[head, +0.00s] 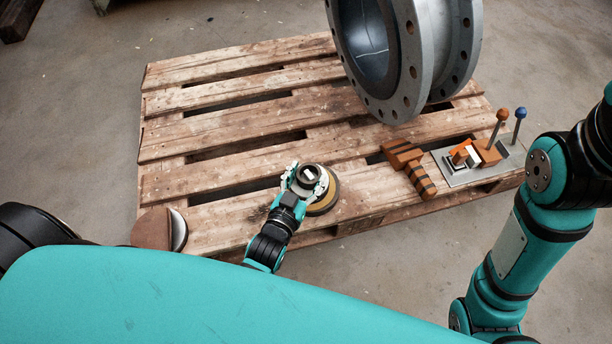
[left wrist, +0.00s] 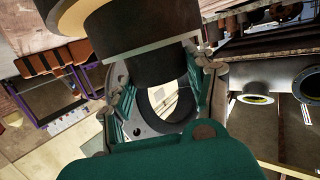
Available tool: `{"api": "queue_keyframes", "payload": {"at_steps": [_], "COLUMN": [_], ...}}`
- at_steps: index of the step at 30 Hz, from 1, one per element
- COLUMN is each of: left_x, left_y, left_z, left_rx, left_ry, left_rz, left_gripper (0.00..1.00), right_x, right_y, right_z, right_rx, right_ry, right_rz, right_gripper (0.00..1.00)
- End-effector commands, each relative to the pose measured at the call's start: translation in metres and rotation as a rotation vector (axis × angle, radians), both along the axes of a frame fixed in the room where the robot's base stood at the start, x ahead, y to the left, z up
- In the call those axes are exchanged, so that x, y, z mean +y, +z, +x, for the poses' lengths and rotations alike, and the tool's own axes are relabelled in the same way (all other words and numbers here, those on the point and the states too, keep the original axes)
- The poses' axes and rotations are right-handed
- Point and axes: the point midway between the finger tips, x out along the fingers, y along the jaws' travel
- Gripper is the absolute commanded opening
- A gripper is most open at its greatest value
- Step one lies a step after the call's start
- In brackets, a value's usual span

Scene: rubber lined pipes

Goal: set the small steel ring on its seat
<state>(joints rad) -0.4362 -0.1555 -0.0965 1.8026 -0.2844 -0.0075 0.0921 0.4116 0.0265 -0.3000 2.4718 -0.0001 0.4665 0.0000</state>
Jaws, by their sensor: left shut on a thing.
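My left gripper (head: 307,180) is shut on the small steel ring (head: 309,174), one finger on each side of it. In the left wrist view the gripper (left wrist: 160,90) has the ring (left wrist: 150,124) between its fingers, and light shows through the opening. A round dark piece with an ochre base (head: 325,208), seemingly the seat, stands on the pallet directly under the ring. In the left wrist view a dark cylinder (left wrist: 140,50) overlaps the ring. I cannot tell whether the ring touches it. My right gripper is out of view.
The wooden pallet (head: 235,158) carries a large flanged pipe (head: 433,60) at the back right. A brown disc (head: 153,229) is at the front left.

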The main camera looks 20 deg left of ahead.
Motion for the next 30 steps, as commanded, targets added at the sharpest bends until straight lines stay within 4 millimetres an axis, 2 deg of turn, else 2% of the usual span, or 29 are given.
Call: {"api": "queue_keyframes", "payload": {"at_steps": [17,18,24,30], "left_x": [-0.0006,-0.0006,-0.0006,-0.0005], "left_y": [-0.0095,-0.0097,-0.0104,-0.0113], "left_z": [-0.0006,-0.0007,-0.0008,-0.0012], "left_rx": [0.005,0.005,0.006,0.008], "left_ry": [-0.001,-0.001,-0.001,-0.001], "left_rz": [-0.001,-0.001,-0.001,-0.001], "left_gripper": [0.21,0.60,0.83,0.83], "right_x": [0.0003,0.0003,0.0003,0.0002], "right_y": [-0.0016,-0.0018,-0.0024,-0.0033], "right_z": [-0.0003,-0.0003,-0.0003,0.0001], "right_rx": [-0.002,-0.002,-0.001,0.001], "right_ry": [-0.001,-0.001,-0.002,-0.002], "right_rz": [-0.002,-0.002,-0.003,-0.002], "right_gripper": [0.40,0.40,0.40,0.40]}}
